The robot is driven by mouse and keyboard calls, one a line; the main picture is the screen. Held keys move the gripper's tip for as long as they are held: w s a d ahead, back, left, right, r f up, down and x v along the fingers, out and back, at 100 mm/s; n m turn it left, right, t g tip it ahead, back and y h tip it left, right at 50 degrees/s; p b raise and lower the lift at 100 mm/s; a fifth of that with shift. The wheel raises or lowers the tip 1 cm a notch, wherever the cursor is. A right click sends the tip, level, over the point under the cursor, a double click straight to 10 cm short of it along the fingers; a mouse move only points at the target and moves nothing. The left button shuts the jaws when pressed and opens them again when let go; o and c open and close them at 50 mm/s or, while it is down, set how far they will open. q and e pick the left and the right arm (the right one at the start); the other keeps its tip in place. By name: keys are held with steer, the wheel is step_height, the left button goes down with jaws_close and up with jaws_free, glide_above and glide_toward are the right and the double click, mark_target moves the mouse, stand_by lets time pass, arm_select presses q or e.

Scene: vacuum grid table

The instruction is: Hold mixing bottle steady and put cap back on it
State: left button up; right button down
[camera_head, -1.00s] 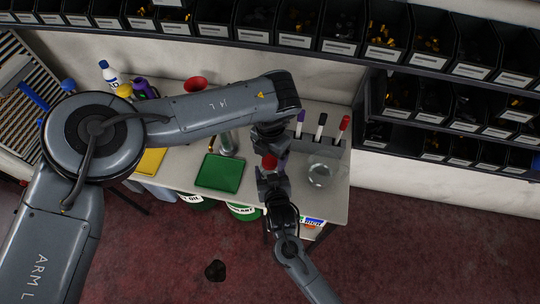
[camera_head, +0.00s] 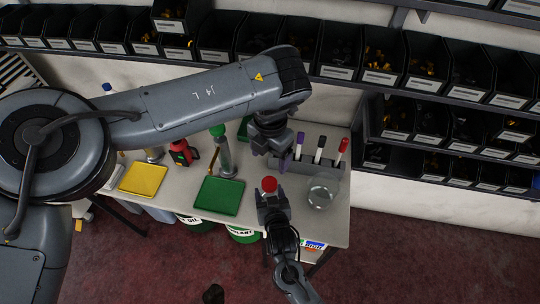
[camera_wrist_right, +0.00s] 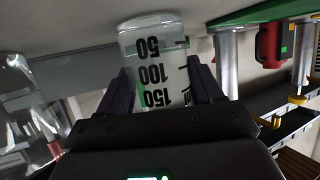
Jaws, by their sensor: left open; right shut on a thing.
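The mixing bottle (camera_wrist_right: 152,62) is clear with black marks 50, 100 and 150, shown upside down in the right wrist view. My right gripper (camera_wrist_right: 164,78) is shut on its sides. In the head view my right gripper (camera_head: 271,203) hides most of the bottle. A red cap (camera_head: 269,184) sits at the top of the bottle; I cannot tell how tightly it is seated. My left gripper (camera_head: 270,152) is open and empty just beyond the cap, with a visible gap between them.
A rack (camera_head: 318,170) with several coloured pens and a round glass vessel (camera_head: 321,192) stand close on the right. A green tray (camera_head: 218,196), a yellow tray (camera_head: 143,178) and a red container (camera_head: 181,152) are on the left. Shelves of black bins line the back.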

steer(key=shift+c, duration=0.5)
jaws_free()
steer(key=shift+s, duration=0.1)
steer(key=p+v, duration=0.3)
steer(key=v, duration=0.7)
steer(key=shift+s+d+r, duration=0.1)
steer(key=shift+s+r, duration=0.05)
steer(key=shift+s, duration=0.15)
